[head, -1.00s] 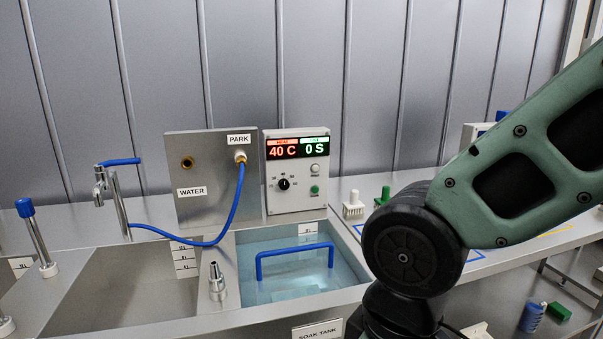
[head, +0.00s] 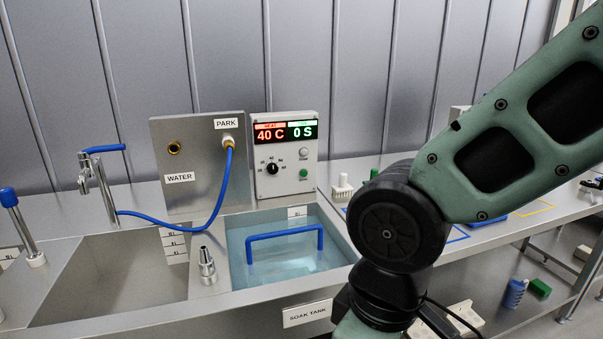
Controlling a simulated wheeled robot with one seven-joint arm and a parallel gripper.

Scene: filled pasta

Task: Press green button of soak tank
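The soak tank (head: 342,262) is a sunken basin of clear bluish water with a blue handle (head: 285,235) across it. Behind it stands the white control box (head: 285,183), whose display reads 40 C and 0 S. On its face are a black knob (head: 272,169), a pale button (head: 303,152) and, below that, the small green button (head: 303,173). My arm (head: 490,155) reaches in from the right, in front of the counter. My gripper is out of view, so its state and distance from the button do not show.
Left of the box, a steel panel (head: 197,185) marked WATER and PARK carries a blue hose (head: 187,225). A metal nozzle (head: 207,265) stands on the ledge between the tank and an empty basin (head: 110,285). White (head: 342,188) and green brushes stand right of the box.

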